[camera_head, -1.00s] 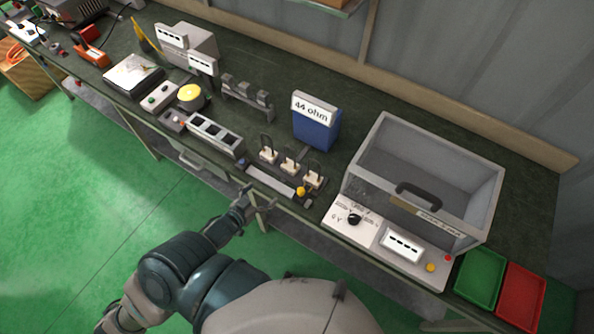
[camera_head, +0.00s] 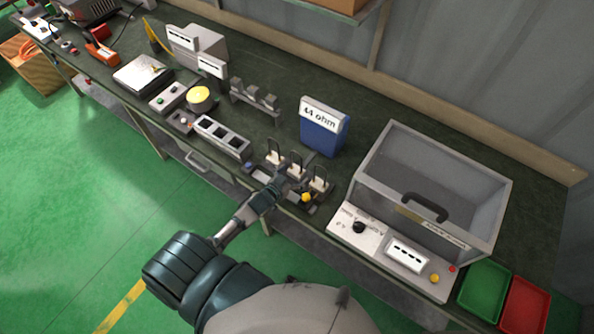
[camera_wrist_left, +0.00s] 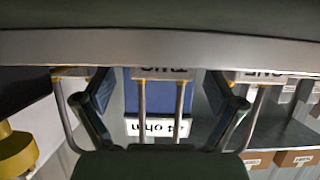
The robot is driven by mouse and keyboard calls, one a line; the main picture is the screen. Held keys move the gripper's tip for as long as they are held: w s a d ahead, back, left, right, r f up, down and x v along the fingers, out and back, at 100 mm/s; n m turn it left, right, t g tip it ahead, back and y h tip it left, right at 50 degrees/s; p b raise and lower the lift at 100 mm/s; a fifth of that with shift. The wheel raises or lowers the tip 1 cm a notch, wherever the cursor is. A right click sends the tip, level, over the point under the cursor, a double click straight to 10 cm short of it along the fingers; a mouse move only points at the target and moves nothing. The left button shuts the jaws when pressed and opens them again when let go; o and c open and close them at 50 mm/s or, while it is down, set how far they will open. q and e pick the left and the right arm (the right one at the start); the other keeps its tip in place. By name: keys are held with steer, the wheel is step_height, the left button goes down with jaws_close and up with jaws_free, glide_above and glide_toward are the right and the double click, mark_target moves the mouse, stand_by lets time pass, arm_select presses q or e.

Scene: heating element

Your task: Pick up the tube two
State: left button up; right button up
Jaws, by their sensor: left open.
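Three U-shaped metal tubes on pale bases stand in a row near the front edge of the bench. Tube two (camera_head: 296,168) is the middle one. In the left wrist view, which appears upside down, the label of tube two (camera_wrist_left: 163,72) reads "TWO", with its two metal legs below. My left gripper (camera_head: 287,183) is just in front of tube two. In the wrist view its open fingers (camera_wrist_left: 165,115) stand on either side of the tube legs; I cannot tell whether they touch. Tube one (camera_wrist_left: 262,76) is at the right there. My right gripper is not in view.
A blue "44 ohm" box (camera_head: 325,132) stands behind the tubes. A yellow knob (camera_head: 306,197) is close to the right of the gripper. A grey clear-topped chamber (camera_head: 430,190) and green (camera_head: 484,288) and red (camera_head: 525,304) trays are farther right.

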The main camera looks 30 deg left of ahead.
arm_select(q)
steer(key=shift+w+f, duration=0.25)
steer(key=shift+w, duration=0.15)
steer(key=shift+w+a+f, duration=0.1)
steer(key=shift+a, duration=0.15)
steer(key=shift+d, duration=0.25)
steer(key=c, duration=1.4)
